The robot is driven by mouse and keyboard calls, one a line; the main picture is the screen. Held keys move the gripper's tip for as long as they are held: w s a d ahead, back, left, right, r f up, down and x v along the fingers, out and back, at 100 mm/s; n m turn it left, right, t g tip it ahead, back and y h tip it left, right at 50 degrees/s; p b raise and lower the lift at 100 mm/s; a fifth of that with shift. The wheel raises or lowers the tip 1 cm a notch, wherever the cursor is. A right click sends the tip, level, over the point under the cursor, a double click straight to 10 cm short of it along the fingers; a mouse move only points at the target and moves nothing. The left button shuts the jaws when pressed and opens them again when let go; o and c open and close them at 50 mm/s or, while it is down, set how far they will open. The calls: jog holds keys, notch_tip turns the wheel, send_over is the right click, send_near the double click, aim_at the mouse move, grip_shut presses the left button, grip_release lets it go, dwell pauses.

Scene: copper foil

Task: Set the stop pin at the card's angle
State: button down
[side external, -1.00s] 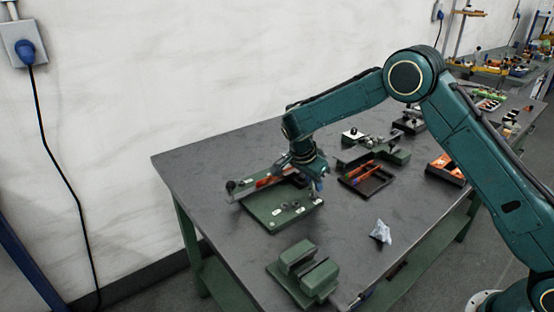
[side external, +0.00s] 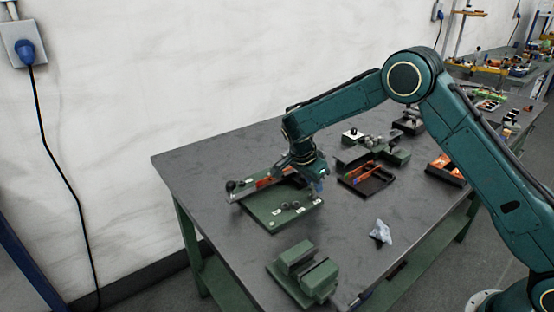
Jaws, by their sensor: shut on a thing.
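The green plate (side external: 268,222) lies on the near left part of the table. Several small pegs and white labels sit on it, too small to read. A grey bar (side external: 243,190) with a dark knob (side external: 231,186) at its left end runs along the plate's back edge, with a red part (side external: 264,182) beside it. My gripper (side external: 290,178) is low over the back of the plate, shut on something. The arm's wrist mostly hides the jaws, so I cannot tell which part is held. I cannot make out the stop pin or the card's angle.
A green vise-like block (side external: 303,275) stands at the table's front. A crumpled pale cloth (side external: 381,232) lies right of the plate. A dark tray (side external: 366,184) with orange and blue tools and a green fixture (side external: 390,156) stand behind. An orange bin (side external: 446,168) is farther right.

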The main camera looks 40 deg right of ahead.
jog(key=c, duration=1.6)
grip_release()
jog(key=shift+c, duration=0.2)
jog(key=shift+r, duration=0.25)
jog(key=shift+r, duration=0.75)
jog(key=shift+r, duration=0.5)
jog(key=o, duration=0.6)
jog(key=shift+c, duration=0.2)
jog(key=shift+r, duration=0.1)
